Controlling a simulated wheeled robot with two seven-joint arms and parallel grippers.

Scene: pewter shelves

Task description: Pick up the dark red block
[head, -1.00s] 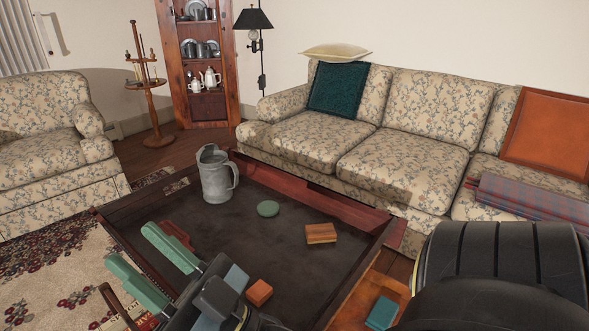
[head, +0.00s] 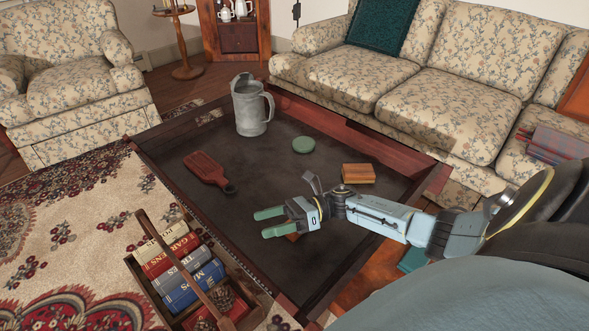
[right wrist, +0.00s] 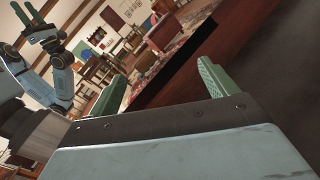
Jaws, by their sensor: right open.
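My right gripper (head: 258,224) is open and empty, its two green fingers apart and pointing left over the dark table top. A small orange-red block (head: 292,237) shows only as a sliver under the gripper body; the rest is hidden. I cannot tell whether the gripper touches it.
The rimmed table (head: 350,133) also holds a grey pitcher (head: 252,106), a green disc (head: 303,145) and a dark red paddle (head: 208,170). A book caddy (head: 150,290) stands at front left. A teal block (head: 413,260) lies at right, near my arm. Sofa (head: 440,110) behind.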

